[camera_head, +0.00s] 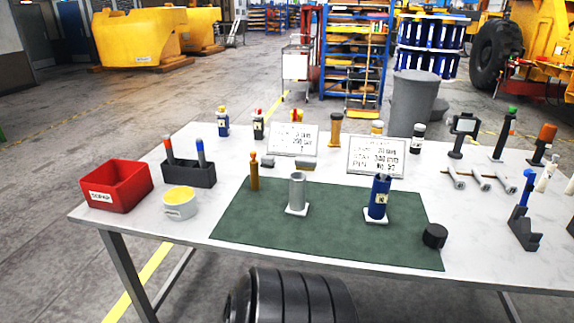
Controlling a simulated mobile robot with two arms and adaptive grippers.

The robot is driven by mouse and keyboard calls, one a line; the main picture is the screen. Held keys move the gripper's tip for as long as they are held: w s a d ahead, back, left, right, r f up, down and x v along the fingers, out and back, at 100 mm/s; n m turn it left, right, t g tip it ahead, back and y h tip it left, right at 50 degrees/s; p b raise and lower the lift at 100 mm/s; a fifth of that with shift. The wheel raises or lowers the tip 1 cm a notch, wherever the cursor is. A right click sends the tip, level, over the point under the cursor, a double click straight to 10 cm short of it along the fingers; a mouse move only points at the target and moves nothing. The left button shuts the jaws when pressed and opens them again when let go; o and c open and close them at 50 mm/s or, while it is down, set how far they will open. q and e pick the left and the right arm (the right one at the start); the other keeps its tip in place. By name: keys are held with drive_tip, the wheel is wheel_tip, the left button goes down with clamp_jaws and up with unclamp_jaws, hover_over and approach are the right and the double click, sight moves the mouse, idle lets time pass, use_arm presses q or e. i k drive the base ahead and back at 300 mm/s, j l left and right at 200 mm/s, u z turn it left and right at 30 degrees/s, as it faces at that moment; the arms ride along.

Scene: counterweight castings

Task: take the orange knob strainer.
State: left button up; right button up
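I see no thing that is plainly a strainer. Several orange things stand on the white table (160,222). An orange-topped tool (546,132) stands upright in a dark holder at the far right. A slim orange-brown piece (254,172) stands upright on the left of the green mat (330,236). An amber cylinder (336,128) stands at the back. Which one is the orange knob strainer, I cannot tell. Neither of my grippers shows in the head view.
Sign cards (377,156) stand behind the mat. Metal tools (480,180) lie right. The mat's front is clear.

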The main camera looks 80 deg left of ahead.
sight(254, 176)
drive_tip(key=l+u, duration=0.2)
drive_tip(key=u, duration=2.75)
